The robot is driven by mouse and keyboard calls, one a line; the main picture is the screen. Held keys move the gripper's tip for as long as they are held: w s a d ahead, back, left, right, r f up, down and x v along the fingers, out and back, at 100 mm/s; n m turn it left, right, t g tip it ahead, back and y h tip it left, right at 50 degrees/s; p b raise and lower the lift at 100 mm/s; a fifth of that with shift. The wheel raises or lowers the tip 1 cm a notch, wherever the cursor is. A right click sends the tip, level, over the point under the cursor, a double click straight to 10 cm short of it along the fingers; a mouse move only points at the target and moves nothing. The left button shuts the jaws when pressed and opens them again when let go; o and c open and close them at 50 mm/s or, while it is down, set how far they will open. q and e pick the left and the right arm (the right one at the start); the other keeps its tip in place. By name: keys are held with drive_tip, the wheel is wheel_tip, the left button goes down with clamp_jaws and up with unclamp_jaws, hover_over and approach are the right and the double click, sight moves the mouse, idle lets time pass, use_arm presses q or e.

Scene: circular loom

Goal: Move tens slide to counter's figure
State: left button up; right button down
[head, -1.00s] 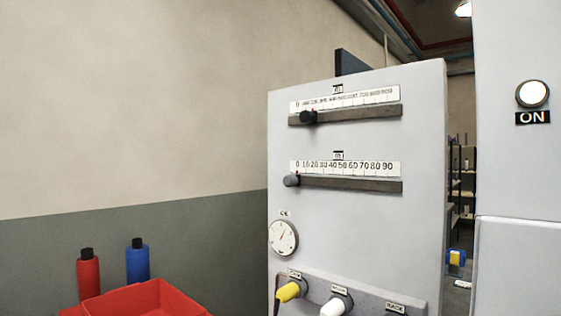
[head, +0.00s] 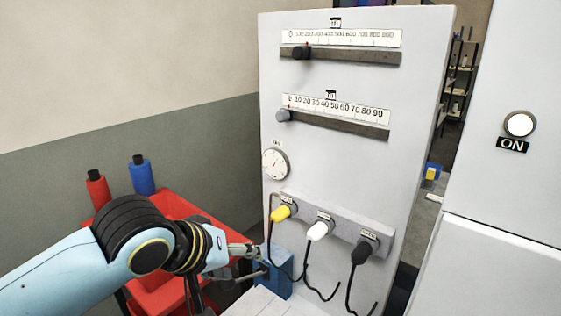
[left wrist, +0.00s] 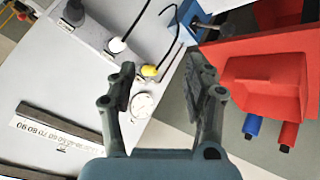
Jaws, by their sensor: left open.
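The tens slide knob (head: 284,115), a grey cylinder, sits at the left end of its dark rail (head: 345,126), by the 0 of the white scale (head: 336,108) running to 90. The rail also shows in the left wrist view (left wrist: 55,118), upside down; I cannot make out the knob there. The counter and its figure are not recognisable in view. My left gripper (head: 250,262) is below and left of the slide, in front of the panel's lower left. In the left wrist view its fingers (left wrist: 163,70) are apart with nothing between. My right gripper is not in view.
The hundreds knob (head: 301,53) sits near its rail's left end. A round gauge (head: 275,163) is below the tens slide. Yellow (head: 280,213), white (head: 317,231) and black (head: 360,250) plugs with hanging cables are lower. A red bin (head: 190,212) and bottles stand left.

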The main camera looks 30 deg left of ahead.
use_arm(q)
drive_tip(key=w+a+r+n+t, duration=0.2)
drive_tip(key=w+r+n, duration=0.15)
drive_tip(key=w, duration=0.25)
drive_tip(key=w+a+r+n+t, duration=0.2)
drive_tip(key=w+a+n, duration=0.1)
drive_tip(key=w+n, duration=0.2)
drive_tip(key=n+t+h, duration=0.2)
drive_tip(key=n+t, duration=0.3)
drive_tip(key=n, duration=0.5)
approach(278, 118)
drive_tip(key=shift+n, duration=0.25)
drive_tip(key=w+b, duration=0.2)
drive_tip(key=w, duration=0.1)
drive_tip(key=w+b, duration=0.2)
drive_tip(key=w, duration=0.1)
drive_tip(key=w+d+b, duration=0.1)
drive_tip(key=w+b, duration=0.2)
drive_tip(key=w, duration=0.1)
drive_tip(key=shift+f, duration=0.1)
drive_tip(key=shift+w, duration=0.4)
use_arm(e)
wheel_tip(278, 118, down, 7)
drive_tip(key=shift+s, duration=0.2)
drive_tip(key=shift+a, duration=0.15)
use_arm(q)
clamp_jaws()
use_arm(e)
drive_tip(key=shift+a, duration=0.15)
